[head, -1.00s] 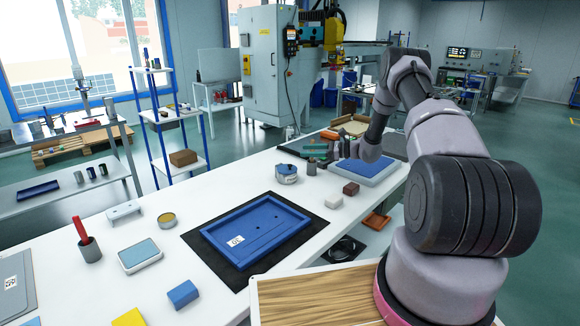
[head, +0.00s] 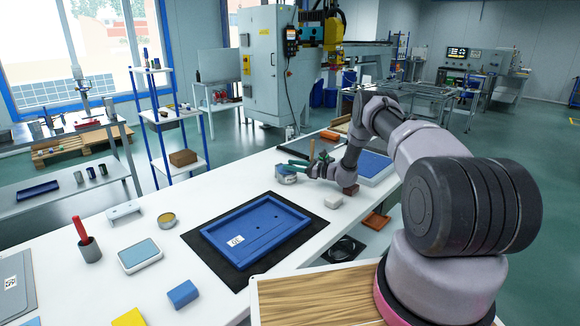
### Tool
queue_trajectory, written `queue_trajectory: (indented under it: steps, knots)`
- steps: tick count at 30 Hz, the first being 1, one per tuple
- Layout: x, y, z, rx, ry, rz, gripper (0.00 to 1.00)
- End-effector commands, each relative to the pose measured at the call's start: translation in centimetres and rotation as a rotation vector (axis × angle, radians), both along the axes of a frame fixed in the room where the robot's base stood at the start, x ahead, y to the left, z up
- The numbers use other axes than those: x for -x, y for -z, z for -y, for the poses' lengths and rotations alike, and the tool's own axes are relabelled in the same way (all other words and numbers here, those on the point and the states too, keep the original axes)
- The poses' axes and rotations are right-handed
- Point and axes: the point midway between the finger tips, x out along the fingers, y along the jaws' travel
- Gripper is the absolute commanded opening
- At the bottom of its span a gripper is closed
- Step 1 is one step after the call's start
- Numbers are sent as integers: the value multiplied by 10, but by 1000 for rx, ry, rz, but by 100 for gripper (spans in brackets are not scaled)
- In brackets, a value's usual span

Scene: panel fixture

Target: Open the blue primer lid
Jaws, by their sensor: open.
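The small round primer pot (head: 286,179), whitish with blue on it, stands on the white bench behind the blue panel tray. Its lid is partly hidden by my gripper and too small to make out clearly. My gripper (head: 289,167) has teal fingers and reaches in from the right, low over the bench. The fingers are open and at the pot's upper part. I cannot tell whether they touch the lid or sit on both sides of it.
A blue tray panel (head: 290,217) lies on a black mat (head: 194,240). A white block (head: 333,202) and a dark red block (head: 351,189) sit near my wrist. A blue pad (head: 375,165) lies behind my arm. A yellow-topped tin (head: 167,219) stands left of the mat.

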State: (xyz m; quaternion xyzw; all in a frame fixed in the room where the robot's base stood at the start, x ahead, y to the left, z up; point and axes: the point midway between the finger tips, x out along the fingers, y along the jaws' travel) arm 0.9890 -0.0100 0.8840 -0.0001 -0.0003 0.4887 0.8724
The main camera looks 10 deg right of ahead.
Motion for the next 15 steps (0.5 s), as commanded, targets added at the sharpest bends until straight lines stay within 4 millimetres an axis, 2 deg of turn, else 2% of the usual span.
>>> queue_trajectory:
  steps: [4, 12, 14, 15]
  knots:
    - [-5, 0, -7, 1, 0, 1, 57]
    - [-5, 0, -8, 0, 0, 0, 57]
    - [-5, 0, -8, 0, 0, 0, 34]
    - [-5, 0, -8, 0, 0, 0, 18]
